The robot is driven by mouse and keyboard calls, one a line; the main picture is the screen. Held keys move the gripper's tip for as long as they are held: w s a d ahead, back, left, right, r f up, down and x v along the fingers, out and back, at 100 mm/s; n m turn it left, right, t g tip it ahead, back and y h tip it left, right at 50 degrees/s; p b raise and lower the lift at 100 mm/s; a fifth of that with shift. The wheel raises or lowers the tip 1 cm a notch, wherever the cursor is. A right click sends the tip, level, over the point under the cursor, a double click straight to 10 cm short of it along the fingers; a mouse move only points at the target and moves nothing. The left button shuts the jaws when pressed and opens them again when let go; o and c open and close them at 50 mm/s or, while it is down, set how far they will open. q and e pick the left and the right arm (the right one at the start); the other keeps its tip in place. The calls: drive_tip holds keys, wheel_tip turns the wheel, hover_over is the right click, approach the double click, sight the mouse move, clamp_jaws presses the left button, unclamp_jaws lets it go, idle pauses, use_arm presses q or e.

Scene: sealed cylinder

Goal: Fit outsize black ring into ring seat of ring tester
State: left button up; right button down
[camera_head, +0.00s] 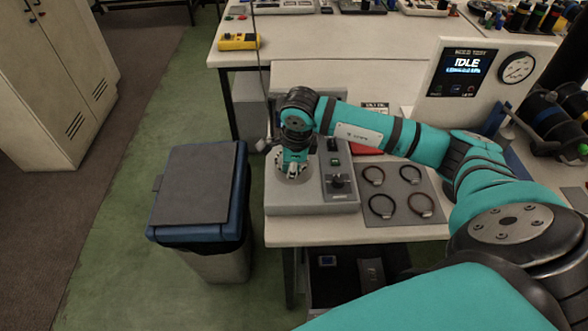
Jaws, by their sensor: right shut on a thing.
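My right gripper (292,168) points down over the round pale seat (306,178) on top of the grey ring tester (290,208). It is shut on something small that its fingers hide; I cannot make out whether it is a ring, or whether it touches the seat. Several dark rings lie spread on a grey mat (398,190) right of the tester: far left (364,174), far right (402,177), near left (372,210) and near right (413,212). I cannot tell which is outsize. My left gripper is out of view.
The tester's control panel has a dark knob (337,181). A blue-rimmed bin (240,215) stands left of the table. My right arm spans the air above the mat's back.

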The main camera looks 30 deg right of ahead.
sight(294, 184)
drive_tip(key=shift+w+d+f, duration=0.1)
drive_tip(key=shift+w+d, duration=0.1)
drive_tip(key=shift+d, duration=0.3)
wheel_tip(294, 184, down, 3)
drive_tip(key=shift+r+p, duration=0.1)
drive_tip(key=shift+p, duration=0.7)
drive_tip(key=shift+f, duration=0.3)
drive_tip(key=shift+f+b, duration=0.35)
drive_tip(key=shift+b, duration=0.15)
drive_tip(key=c, duration=1.5)
unclamp_jaws()
drive_tip(key=shift+o, duration=0.2)
drive_tip(key=shift+r, duration=0.1)
